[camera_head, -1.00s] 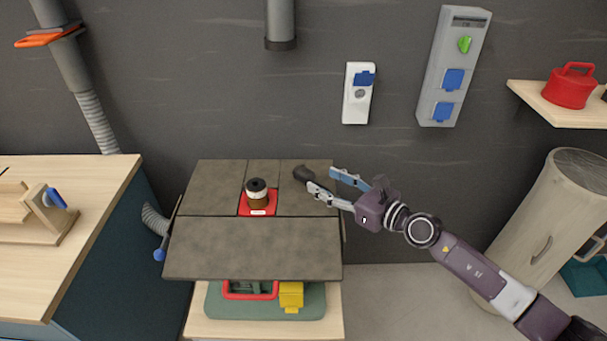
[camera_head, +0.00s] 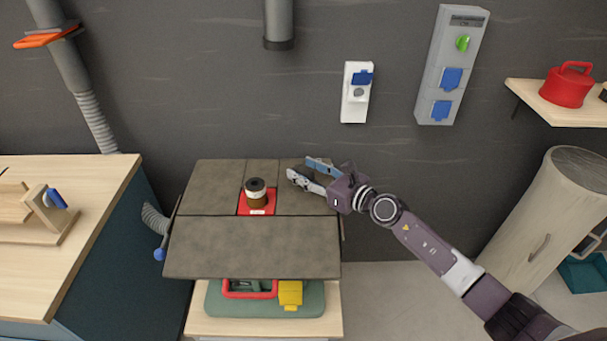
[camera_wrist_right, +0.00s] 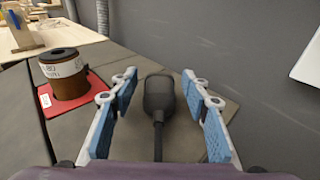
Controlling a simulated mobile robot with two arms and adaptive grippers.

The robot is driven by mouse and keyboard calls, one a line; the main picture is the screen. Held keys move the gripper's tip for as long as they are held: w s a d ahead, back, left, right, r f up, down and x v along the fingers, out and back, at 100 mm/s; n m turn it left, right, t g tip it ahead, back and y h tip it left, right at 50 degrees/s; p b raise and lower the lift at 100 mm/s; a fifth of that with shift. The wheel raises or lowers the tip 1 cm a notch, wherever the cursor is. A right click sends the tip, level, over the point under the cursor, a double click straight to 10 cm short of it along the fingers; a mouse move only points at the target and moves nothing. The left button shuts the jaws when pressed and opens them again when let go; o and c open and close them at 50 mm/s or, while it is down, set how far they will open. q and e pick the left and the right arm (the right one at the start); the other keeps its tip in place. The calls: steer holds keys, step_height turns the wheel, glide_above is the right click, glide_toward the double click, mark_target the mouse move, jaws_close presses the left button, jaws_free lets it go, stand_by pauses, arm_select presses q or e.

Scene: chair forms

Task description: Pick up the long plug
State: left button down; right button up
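The long plug (camera_wrist_right: 158,94) is black with a cable running from its near end, and it lies on the grey table top in the right wrist view. My right gripper (camera_wrist_right: 159,76) is open, with its blue-padded fingers on either side of the plug and a gap on both sides. In the head view my right gripper (camera_head: 301,168) is over the back right of the table, and it mostly hides the plug there. My left gripper is not in view.
A brown and black spool (camera_head: 256,191) stands on a red plate (camera_head: 262,208), left of the gripper. The dark wall (camera_wrist_right: 245,60) is close behind and to the right. A white socket box (camera_head: 357,92) hangs on it. The table's front part (camera_head: 250,250) is clear.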

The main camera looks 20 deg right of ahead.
jaws_close()
steer(key=shift+r, duration=0.1)
